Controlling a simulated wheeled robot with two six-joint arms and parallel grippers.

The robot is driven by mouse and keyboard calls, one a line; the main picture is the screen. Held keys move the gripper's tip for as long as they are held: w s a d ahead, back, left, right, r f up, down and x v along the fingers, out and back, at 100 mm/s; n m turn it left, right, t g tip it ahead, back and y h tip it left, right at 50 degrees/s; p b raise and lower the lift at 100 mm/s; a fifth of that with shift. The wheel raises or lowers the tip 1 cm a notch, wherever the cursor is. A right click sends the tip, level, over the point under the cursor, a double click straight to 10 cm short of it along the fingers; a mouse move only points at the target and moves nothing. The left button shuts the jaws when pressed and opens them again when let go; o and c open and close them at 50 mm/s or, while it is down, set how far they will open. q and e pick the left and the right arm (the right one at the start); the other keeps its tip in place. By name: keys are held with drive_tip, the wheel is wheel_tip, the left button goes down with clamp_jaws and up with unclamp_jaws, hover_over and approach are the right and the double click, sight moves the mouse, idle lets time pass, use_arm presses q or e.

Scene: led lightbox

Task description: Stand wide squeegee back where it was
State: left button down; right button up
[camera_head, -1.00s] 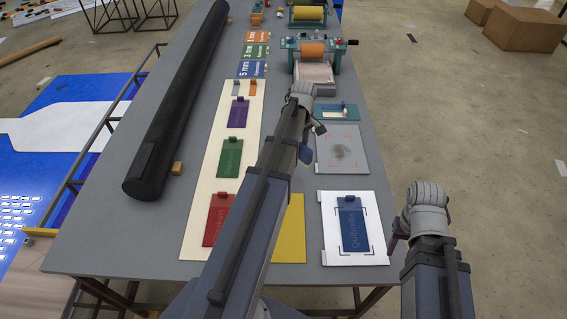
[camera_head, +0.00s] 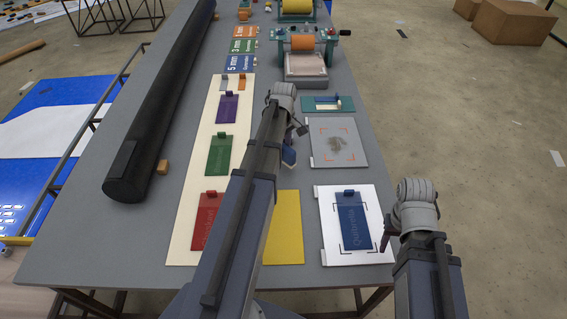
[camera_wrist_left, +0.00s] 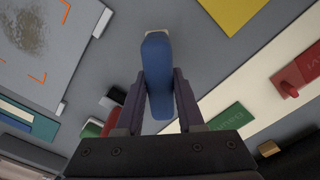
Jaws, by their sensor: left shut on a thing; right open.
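My left gripper (camera_wrist_left: 158,105) is shut on the blue handle of a squeegee (camera_wrist_left: 157,70), which has a pale beige tip. In the head view the held blue squeegee (camera_head: 289,156) hangs below my left wrist, over the grey table between the long cream board and the grey print plate. My left fingers are mostly hidden there. The teal holder (camera_head: 312,104) with a slot lies beyond the print plate, with a blue and pale piece at it. It also shows at the left of the left wrist view (camera_wrist_left: 45,125). My right gripper (camera_head: 387,238) is open, partly hidden, beside the white board.
The grey print plate (camera_head: 360,155) has a dark smudge. A white board (camera_head: 328,250) carries a blue stencil. The cream board (camera_head: 185,225) carries purple, green and red stencils. A yellow sheet (camera_head: 288,235) lies near the front.

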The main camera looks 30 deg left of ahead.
sight(284, 156)
use_arm(q)
drive_tip(key=shift+f+b, duration=1.9)
drive_tip(key=shift+f, duration=0.15)
use_arm(e)
drive_tip(key=shift+f, duration=2.1)
use_arm(q)
drive_tip(key=shift+r, duration=0.15)
use_arm(e)
drive_tip(key=shift+r, duration=0.15)
use_arm(q)
drive_tip(key=c, duration=0.5)
unclamp_jaws()
drive_tip(key=shift+f, duration=0.2)
drive_tip(key=shift+r, duration=0.1)
wheel_tip(284, 156, up, 12)
drive_tip(key=p, duration=1.2)
drive_tip(key=shift+r, duration=0.15)
use_arm(e)
wheel_tip(284, 156, up, 12)
